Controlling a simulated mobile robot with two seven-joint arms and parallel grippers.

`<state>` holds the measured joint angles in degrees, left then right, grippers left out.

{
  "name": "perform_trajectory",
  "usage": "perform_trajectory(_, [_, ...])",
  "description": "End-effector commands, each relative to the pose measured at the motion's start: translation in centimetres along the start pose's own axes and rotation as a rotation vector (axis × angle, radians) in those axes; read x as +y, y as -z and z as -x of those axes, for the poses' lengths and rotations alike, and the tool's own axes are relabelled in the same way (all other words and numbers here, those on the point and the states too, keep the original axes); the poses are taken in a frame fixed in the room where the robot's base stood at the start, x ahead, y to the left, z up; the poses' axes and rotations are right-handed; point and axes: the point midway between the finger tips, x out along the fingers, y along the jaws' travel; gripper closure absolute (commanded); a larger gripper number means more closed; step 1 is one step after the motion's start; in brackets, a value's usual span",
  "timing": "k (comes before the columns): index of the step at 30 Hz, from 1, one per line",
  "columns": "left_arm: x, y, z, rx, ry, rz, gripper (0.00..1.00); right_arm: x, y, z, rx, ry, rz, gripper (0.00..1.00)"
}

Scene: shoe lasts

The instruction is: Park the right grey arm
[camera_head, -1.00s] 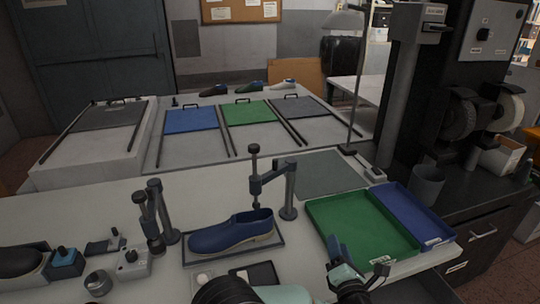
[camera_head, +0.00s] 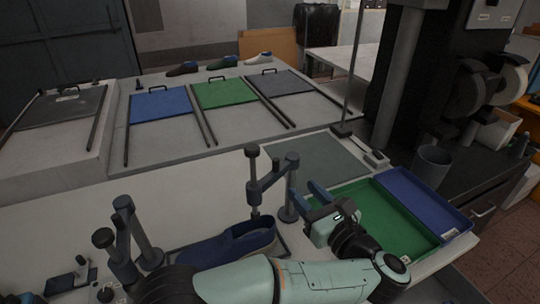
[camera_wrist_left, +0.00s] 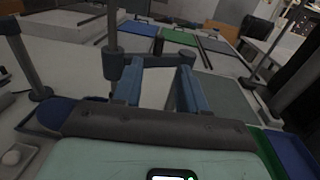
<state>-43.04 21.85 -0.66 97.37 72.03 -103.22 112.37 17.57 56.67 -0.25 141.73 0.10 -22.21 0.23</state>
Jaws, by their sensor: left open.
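The right grey arm (camera_head: 272,178) extends left from its upright post (camera_head: 291,188), with a vertical spindle (camera_head: 253,182) at its outer end. The spindle stands over the blue shoe (camera_head: 232,243), which is partly hidden by my left arm. My left gripper (camera_head: 305,196) is open and empty, its blue fingers just right of the post in the head view. In the left wrist view the fingers (camera_wrist_left: 158,78) point toward the grey arm (camera_wrist_left: 152,61), which crosses beyond their tips. I cannot tell whether they touch. My right gripper is not in view.
Another grey post (camera_head: 136,228) with an arm stands at the left of the bench. A green tray (camera_head: 405,240) and a blue tray (camera_head: 425,200) lie to the right. A grey cup (camera_head: 432,165) stands at right.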

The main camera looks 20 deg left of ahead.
Motion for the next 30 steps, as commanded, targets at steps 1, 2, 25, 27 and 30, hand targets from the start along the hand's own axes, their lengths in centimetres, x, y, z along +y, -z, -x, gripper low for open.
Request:
perform_trajectory(1, [0.1,-0.1,-0.3,0.000,-0.003,0.003,0.58,0.0,0.0,0.1,0.000,0.000,-0.001,0.65])
perform_trajectory(2, [0.1,-0.1,-0.5,0.000,-0.004,0.003,0.58,0.0,0.0,0.1,0.000,0.000,-0.001,0.65])
perform_trajectory(25, [0.0,-0.1,-12.9,-0.001,-0.001,0.000,0.58,-1.0,0.0,2.9,0.006,0.002,0.003,0.65])
perform_trajectory(27, [0.1,-0.1,-13.2,-0.001,-0.001,0.000,0.58,-1.0,0.1,2.9,0.006,0.002,0.003,0.65])
perform_trajectory(30, [0.0,0.0,-13.3,0.000,-0.001,0.000,0.58,-1.0,0.1,2.9,0.006,0.002,0.003,0.65])
